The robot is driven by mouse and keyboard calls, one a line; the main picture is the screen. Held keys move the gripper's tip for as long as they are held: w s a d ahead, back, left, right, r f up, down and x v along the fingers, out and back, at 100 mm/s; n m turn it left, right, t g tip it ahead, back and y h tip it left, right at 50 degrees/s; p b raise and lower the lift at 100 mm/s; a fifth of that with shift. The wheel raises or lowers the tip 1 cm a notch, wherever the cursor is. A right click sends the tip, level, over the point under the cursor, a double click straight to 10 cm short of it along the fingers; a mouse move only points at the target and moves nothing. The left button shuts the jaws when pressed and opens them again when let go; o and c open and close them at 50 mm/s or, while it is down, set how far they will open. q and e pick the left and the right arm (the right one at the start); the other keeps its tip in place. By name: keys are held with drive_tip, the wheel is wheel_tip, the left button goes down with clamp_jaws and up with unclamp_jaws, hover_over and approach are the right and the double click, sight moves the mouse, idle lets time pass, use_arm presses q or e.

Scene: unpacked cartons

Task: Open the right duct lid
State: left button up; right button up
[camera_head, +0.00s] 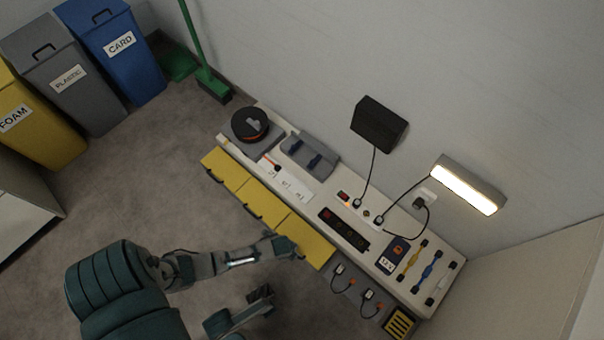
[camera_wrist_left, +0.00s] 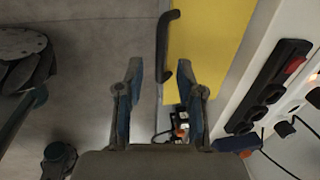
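Three yellow lids run along the front of the white bench. The right duct lid (camera_head: 312,243) is the one nearest my left gripper (camera_head: 292,250), and it looks closed. In the left wrist view this yellow lid (camera_wrist_left: 208,45) has a black bar handle (camera_wrist_left: 165,45) along its edge. My left gripper (camera_wrist_left: 159,75) is open, and the handle's lower end shows between its two fingertips. I cannot tell how deep the handle sits between them. My right gripper (camera_head: 261,294) hangs low in front of the bench, apart from the lid; its finger state is unclear.
The bench top (camera_head: 330,195) carries a black power strip (camera_head: 344,229), a grey holder (camera_head: 310,155), a black reel (camera_head: 250,124) and several tools. Plugs on cords (camera_head: 367,295) hang right of the lid. Bins (camera_head: 62,75) stand far left. The floor in front is clear.

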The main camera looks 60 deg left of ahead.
use_arm(q)
drive_tip(key=f, duration=0.1)
drive_tip(key=f+b, duration=0.1)
drive_tip(key=f, duration=0.1)
drive_tip(key=shift+w+f+b, duration=0.25)
drive_tip(key=shift+w+b, duration=0.05)
drive_tip(key=shift+w, duration=0.1)
drive_tip(key=c, duration=0.7)
drive_tip(key=shift+d+r, duration=0.1)
drive_tip(key=shift+d, duration=0.05)
clamp_jaws()
